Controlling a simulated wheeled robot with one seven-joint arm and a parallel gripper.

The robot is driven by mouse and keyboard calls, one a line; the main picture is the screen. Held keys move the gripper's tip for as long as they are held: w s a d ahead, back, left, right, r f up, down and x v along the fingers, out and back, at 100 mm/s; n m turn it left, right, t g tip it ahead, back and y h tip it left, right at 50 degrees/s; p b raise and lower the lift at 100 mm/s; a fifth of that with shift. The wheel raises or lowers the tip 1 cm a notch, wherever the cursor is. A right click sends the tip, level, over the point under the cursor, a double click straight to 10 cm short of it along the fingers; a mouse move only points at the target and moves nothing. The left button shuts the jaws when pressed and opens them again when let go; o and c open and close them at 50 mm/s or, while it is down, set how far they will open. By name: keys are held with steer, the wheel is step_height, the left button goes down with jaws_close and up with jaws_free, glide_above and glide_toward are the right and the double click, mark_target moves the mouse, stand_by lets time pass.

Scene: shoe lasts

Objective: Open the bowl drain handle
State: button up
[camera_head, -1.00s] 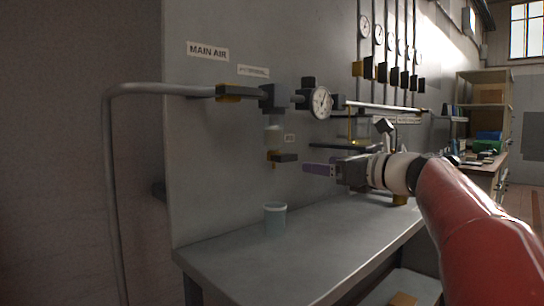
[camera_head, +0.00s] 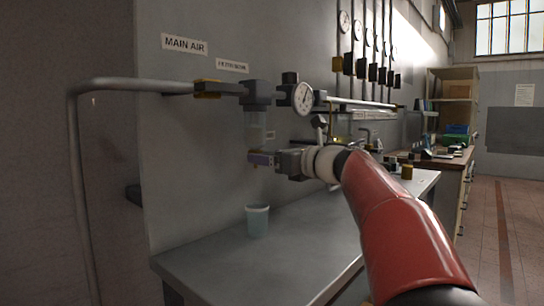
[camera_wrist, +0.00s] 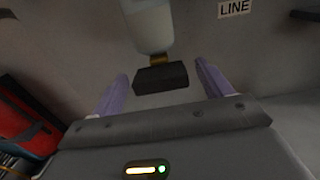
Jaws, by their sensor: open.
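The bowl drain handle (camera_wrist: 161,77) is a dark block under the filter bowl, joined to it by a small brass stem. In the wrist view it lies between the two purple fingers of my gripper (camera_wrist: 160,92), near their tips, with a gap on each side. The translucent filter bowl (camera_head: 257,128) hangs below the grey regulator body; it also shows in the wrist view (camera_wrist: 151,28). In the head view my gripper (camera_head: 257,159) is at the drain below the bowl and largely hides the handle. My gripper is open.
A light cup (camera_head: 257,221) stands on the grey bench (camera_head: 215,262) below the drain. A pressure gauge (camera_head: 303,97) and a horizontal pipe run are above my arm. The wall panel stands close behind the drain.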

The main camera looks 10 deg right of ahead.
steer(key=c, duration=1)
steer(key=shift+n, duration=0.3)
steer(key=n+b, duration=0.1)
steer(key=n, duration=0.1)
steer(key=shift+n, duration=0.3)
steer(key=shift+n+b, duration=0.85)
steer(key=shift+n, duration=1.15)
steer(key=o, duration=1)
